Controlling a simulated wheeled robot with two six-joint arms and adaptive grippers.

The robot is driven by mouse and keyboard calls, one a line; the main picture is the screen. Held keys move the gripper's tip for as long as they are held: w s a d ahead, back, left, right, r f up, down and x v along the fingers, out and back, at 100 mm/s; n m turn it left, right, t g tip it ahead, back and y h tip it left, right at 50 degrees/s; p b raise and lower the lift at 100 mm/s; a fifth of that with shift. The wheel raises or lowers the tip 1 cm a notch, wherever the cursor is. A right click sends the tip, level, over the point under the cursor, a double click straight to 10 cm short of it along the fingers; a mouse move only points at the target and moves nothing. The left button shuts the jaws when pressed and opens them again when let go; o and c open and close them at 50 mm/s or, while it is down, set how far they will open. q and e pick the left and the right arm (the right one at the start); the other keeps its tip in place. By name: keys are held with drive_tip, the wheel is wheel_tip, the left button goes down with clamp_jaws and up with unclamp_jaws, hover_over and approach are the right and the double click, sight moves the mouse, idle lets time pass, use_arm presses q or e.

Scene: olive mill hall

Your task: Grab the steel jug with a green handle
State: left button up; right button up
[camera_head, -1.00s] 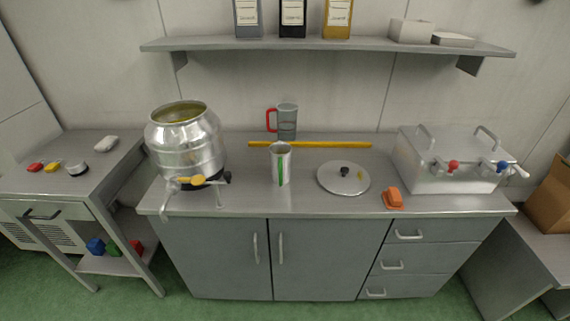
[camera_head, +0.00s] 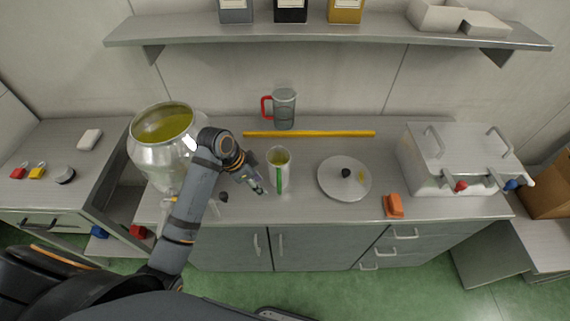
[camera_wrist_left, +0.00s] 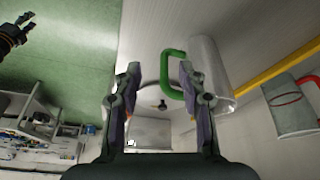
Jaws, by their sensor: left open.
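The steel jug with a green handle (camera_head: 279,160) stands upright on the counter, its handle facing the front. My left gripper (camera_head: 260,189) is just left of and in front of it, open and empty. In the left wrist view the steel jug (camera_wrist_left: 207,62) lies beyond the right finger of my left gripper (camera_wrist_left: 160,68). Its green handle (camera_wrist_left: 172,73) shows near that finger's tip; whether they touch is unclear. At the upper left of that view is a dark gripper (camera_wrist_left: 28,18), apparently my right one, too small to judge.
A similar jug with a red handle (camera_head: 284,108) stands behind, past a yellow bar (camera_head: 310,134). A steel drum (camera_head: 150,155) is left, partly behind my arm. A round lid (camera_head: 335,185), an orange block (camera_head: 393,206) and a steel box with taps (camera_head: 440,150) are right.

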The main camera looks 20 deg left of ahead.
sight(279, 175)
use_arm(q)
drive_tip(key=shift+m, duration=0.8)
drive_tip(key=w+d+f+p, duration=0.1)
drive_tip(key=f, duration=0.1)
drive_tip(key=w+d+f+p, duration=0.1)
drive_tip(key=d+f, duration=0.1)
drive_tip(key=w+d+f+p, duration=0.1)
drive_tip(key=w+f, duration=0.1)
drive_tip(key=shift+d+f, duration=0.1)
drive_tip(key=shift+d, duration=0.2)
drive_tip(key=shift+w+f, duration=0.1)
drive_tip(key=shift+f, duration=0.15)
clamp_jaws()
use_arm(e)
drive_tip(key=r, duration=0.3)
drive_tip(key=shift+w+r, duration=0.4)
use_arm(q)
drive_tip(key=shift+r, duration=0.1)
